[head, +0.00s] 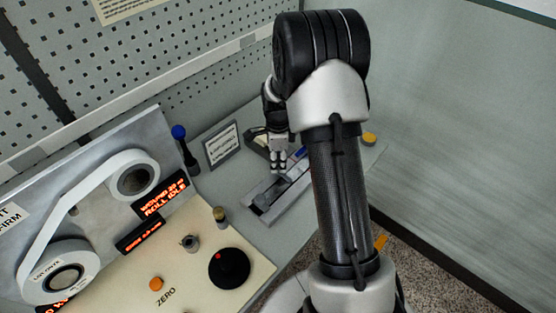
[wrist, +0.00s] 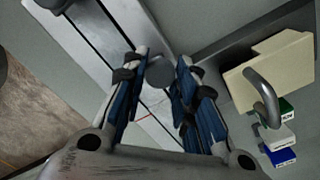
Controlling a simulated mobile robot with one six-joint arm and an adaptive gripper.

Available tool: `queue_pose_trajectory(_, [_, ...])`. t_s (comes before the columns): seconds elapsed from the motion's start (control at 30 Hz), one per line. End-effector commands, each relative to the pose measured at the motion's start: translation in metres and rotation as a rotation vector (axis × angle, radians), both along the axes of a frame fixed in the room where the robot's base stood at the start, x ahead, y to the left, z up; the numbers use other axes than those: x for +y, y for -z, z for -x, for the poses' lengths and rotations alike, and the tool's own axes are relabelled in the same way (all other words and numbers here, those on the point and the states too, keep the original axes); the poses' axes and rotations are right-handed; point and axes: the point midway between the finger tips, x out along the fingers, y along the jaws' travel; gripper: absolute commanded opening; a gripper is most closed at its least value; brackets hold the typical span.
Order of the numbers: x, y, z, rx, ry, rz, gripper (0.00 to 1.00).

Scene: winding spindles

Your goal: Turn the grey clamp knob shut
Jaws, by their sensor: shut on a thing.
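The grey clamp knob (wrist: 160,73) is a small round dark-grey piece in the wrist view, between the two fingertips. My gripper (wrist: 163,66) is shut on it, one finger on each side. In the head view my gripper (head: 278,168) points down at the far end of a long grey rail fixture (head: 290,200) on the bench. The knob cannot be made out clearly there behind the fingers. The pale rail also shows in the wrist view (wrist: 90,45), running diagonally past the knob. How far the knob is turned cannot be told.
A lever with a blue ball (head: 179,132) and a sign (head: 221,144) stand left of my gripper. A panel with a tape roll (head: 95,262) and a black dial (head: 229,268) lie nearer. A beige block (wrist: 262,75) with a hook and labelled tags is right in the wrist view.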

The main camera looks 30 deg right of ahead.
Motion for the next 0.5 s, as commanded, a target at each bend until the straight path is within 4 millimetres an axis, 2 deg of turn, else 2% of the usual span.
queue_pose_trajectory(0.1, [0.0,-0.0001,-0.0001,0.0,0.002,-0.001,0.03])
queue_pose_trajectory(0.13, [0.0,-0.0001,-0.0001,0.0,0.002,-0.001,0.28])
queue_pose_trajectory(0.4, [0.0,-0.0001,-0.0001,0.0,0.0,0.0,0.47])
queue_pose_trajectory(0.5, [0.0,-0.0001,-0.0001,0.0,0.0,0.0,0.48])
